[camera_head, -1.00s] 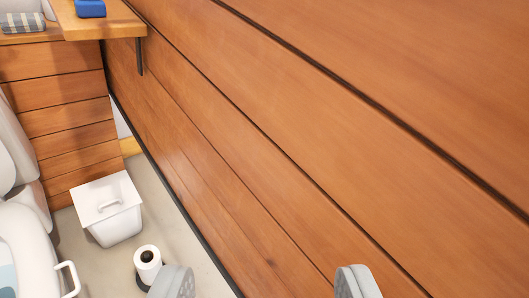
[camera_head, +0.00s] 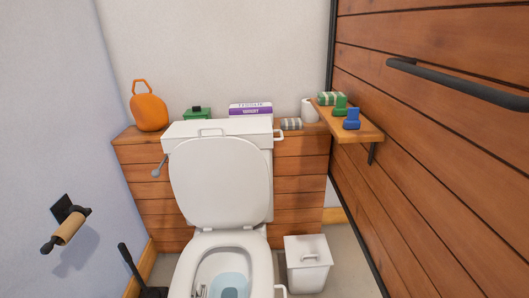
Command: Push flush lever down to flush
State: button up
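A white toilet stands with its lid (camera_head: 221,180) raised against the white tank (camera_head: 240,130). A small grey lever (camera_head: 159,167) sticks out at the left side of the tank, tilted down to the left. It looks like the flush lever. The open bowl (camera_head: 230,284) shows bluish water at the bottom of the view. My gripper is not in this view, so its place relative to the lever cannot be told.
A wooden ledge behind the tank holds an orange container (camera_head: 149,108), a green box (camera_head: 197,113) and a purple-and-white box (camera_head: 250,109). A wooden shelf (camera_head: 360,131) juts from the right wall. A white bin (camera_head: 307,263) stands right of the toilet; a paper holder (camera_head: 69,224) is on the left wall.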

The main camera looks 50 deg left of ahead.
aim_at(156, 173)
jog(key=u, duration=2.15)
